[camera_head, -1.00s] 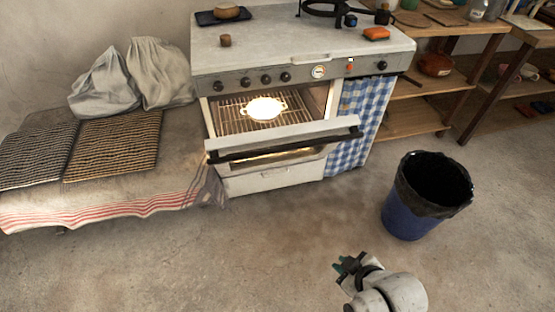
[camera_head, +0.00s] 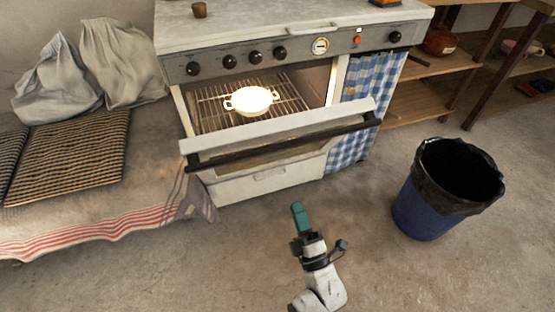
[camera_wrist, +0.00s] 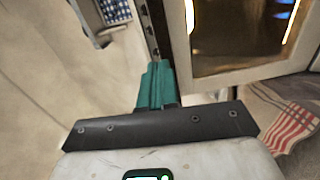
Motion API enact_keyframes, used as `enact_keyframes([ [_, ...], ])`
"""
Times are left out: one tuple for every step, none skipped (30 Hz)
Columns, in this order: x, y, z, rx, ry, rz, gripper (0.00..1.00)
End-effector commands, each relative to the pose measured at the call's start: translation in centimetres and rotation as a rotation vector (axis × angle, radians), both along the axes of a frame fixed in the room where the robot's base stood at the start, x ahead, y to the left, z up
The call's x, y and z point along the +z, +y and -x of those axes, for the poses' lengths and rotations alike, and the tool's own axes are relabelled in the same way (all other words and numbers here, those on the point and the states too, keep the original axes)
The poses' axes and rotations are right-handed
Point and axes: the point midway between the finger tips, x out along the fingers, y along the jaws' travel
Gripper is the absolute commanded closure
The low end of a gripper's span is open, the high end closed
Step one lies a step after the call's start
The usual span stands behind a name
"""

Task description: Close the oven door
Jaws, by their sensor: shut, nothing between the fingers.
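The oven door (camera_head: 268,127) is hinged at its lower edge and tilted partly open. It has a white frame, a glass pane and a dark handle bar (camera_head: 282,143) along its top. Inside the lit oven (camera_head: 212,104) a bright white dish (camera_head: 251,99) sits on a wire rack. My gripper (camera_head: 299,212) is shut and empty, its teal fingers pointing toward the oven, in front of and below the door. In the wrist view the shut fingers (camera_wrist: 155,85) are close to the door (camera_wrist: 190,75); I cannot tell whether they touch it.
A blue bin (camera_head: 424,208) with a black liner stands on the floor at right. A low bench with a cushion (camera_head: 72,158) and a striped cloth (camera_head: 110,229) is at left. A blue checked curtain (camera_head: 366,95) hangs right of the oven. Floor in front is clear.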

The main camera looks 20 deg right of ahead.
Motion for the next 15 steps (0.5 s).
enact_keyframes([
  [-0.3,0.0,0.2,-0.015,-0.022,0.014,1.00],
  [-0.3,-0.1,0.2,-0.023,-0.032,0.022,1.00],
  [-0.2,-0.1,0.3,-0.031,-0.042,0.027,1.00],
  [-0.2,-0.1,0.3,-0.035,-0.046,0.030,1.00],
  [-0.1,-0.2,0.2,-0.037,-0.049,0.032,1.00],
  [0.1,-0.2,0.0,-0.039,-0.052,0.033,1.00],
  [0.2,-0.2,-0.2,-0.039,-0.052,0.033,1.00],
  [0.4,-0.2,-0.5,-0.040,-0.053,0.033,1.00],
  [0.7,-0.2,-1.0,-0.039,-0.054,0.032,1.00],
  [0.9,-0.2,-1.4,-0.038,-0.054,0.032,1.00],
  [1.1,-0.1,-1.9,-0.038,-0.053,0.031,1.00],
  [1.4,-0.2,-2.5,-0.038,-0.054,0.031,1.00],
  [1.7,-0.2,-3.1,-0.038,-0.054,0.031,1.00],
  [1.9,-0.2,-3.6,-0.038,-0.054,0.031,1.00],
  [2.3,-0.2,-4.3,-0.038,-0.054,0.031,1.00],
])
